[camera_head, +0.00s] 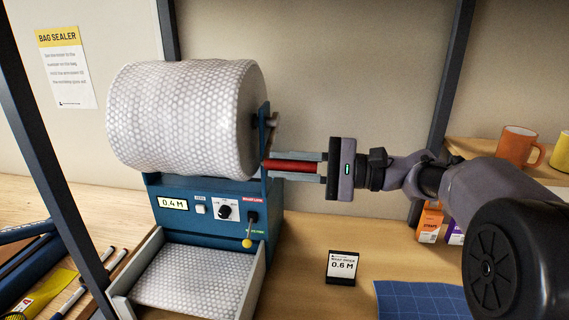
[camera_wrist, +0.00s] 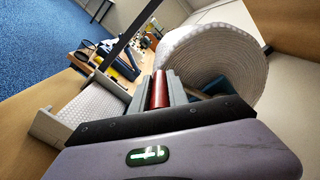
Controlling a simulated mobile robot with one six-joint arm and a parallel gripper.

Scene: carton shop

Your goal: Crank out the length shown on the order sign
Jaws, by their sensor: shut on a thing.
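A big roll of bubble wrap (camera_head: 185,115) sits on a blue dispenser (camera_head: 185,235). The dispenser's display (camera_head: 173,204) reads 0.4 M. A sheet of wrap (camera_head: 190,280) lies in the tray in front. The order sign (camera_head: 343,267) on the table reads 0.6 M. The red crank handle (camera_head: 292,166) sticks out at the roll's right side. My gripper (camera_head: 295,167) is shut on the handle, one finger above and one below it in the head view. In the wrist view the red handle (camera_wrist: 159,90) lies between the fingers, with the roll (camera_wrist: 220,62) behind.
The dispenser front has a pale button (camera_head: 200,209), a black knob (camera_head: 225,211) and a lever with a yellow ball (camera_head: 247,243). A blue mat (camera_head: 420,300) lies at front right. Small boxes (camera_head: 430,222) and mugs (camera_head: 519,142) stand at right. Dark posts rise on both sides.

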